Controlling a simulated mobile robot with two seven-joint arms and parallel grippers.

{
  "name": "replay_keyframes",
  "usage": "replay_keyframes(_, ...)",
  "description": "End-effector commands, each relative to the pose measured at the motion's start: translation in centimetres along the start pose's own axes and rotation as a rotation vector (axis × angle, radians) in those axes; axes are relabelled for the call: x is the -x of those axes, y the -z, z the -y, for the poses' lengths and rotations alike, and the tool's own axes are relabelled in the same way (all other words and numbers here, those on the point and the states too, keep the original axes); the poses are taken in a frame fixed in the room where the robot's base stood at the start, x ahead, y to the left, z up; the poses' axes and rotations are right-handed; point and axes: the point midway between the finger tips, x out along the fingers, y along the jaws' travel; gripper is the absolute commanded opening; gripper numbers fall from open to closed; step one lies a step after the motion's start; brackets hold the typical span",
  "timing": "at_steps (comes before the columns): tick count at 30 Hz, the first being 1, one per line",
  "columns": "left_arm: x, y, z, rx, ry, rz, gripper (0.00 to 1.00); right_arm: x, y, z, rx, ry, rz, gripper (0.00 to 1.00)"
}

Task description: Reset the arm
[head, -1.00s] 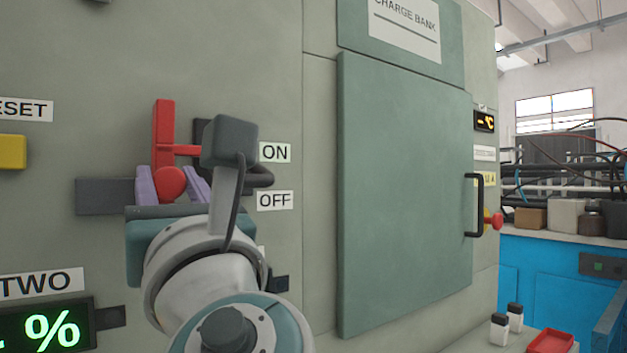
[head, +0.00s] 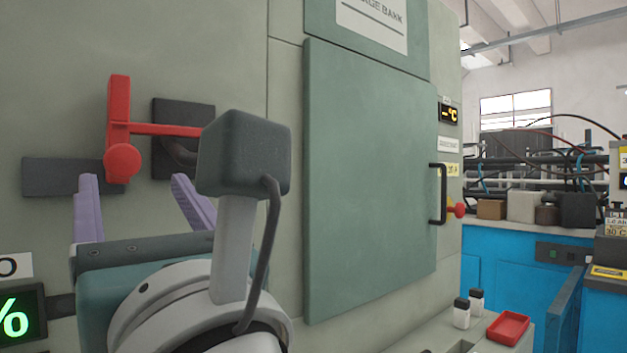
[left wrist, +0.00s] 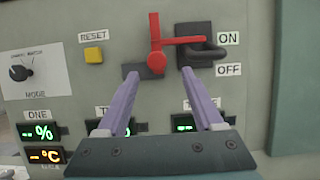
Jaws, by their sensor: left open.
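My left gripper (head: 135,186) is open and empty, with two purple fingers spread apart. It stands in front of and below the red handle (head: 118,105), clear of it. The handle has an upright bar with a round knob at its lower end and a red arm reaching right to the dark switch (head: 190,112). In the left wrist view the fingers (left wrist: 158,84) point at the panel below the red handle (left wrist: 156,45). There the red arm lies level with the ON label (left wrist: 229,38), above the OFF label (left wrist: 229,69). My right gripper is not in view.
A yellow RESET button (left wrist: 93,55) and a mode dial (left wrist: 20,73) are left on the panel. A closed green cabinet door (head: 370,180) with a black handle (head: 440,194) stands right. A red tray (head: 508,328) and two small bottles sit on a ledge at lower right.

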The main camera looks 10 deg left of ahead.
Motion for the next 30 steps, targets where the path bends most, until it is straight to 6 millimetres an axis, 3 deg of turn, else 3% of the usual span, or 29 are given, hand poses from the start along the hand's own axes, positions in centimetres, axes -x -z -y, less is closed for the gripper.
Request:
replay_keyframes(6, 2.4, 0.1, 0.0, 0.000, 0.001, -0.001, 0.68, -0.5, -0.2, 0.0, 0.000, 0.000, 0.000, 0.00)
replay_keyframes(16, 2.5, 0.0, 0.0, 0.003, 0.000, -0.003, 0.68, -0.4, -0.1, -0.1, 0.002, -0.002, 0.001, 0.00)
replay_keyframes(19, 1.9, 0.9, -0.6, 0.062, -0.004, -0.071, 0.68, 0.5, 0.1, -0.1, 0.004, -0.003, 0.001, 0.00)
replay_keyframes(25, 1.2, 7.5, -5.3, 0.510, -0.161, -0.508, 0.68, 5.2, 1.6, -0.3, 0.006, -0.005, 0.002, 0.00)
replay_keyframes(27, 2.2, 9.9, -7.5, 0.727, -0.302, -0.688, 0.68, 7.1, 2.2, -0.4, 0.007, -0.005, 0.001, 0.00)
replay_keyframes(30, 4.7, 11.9, -10.2, 1.023, -0.563, -0.899, 0.68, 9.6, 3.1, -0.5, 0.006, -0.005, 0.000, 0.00)
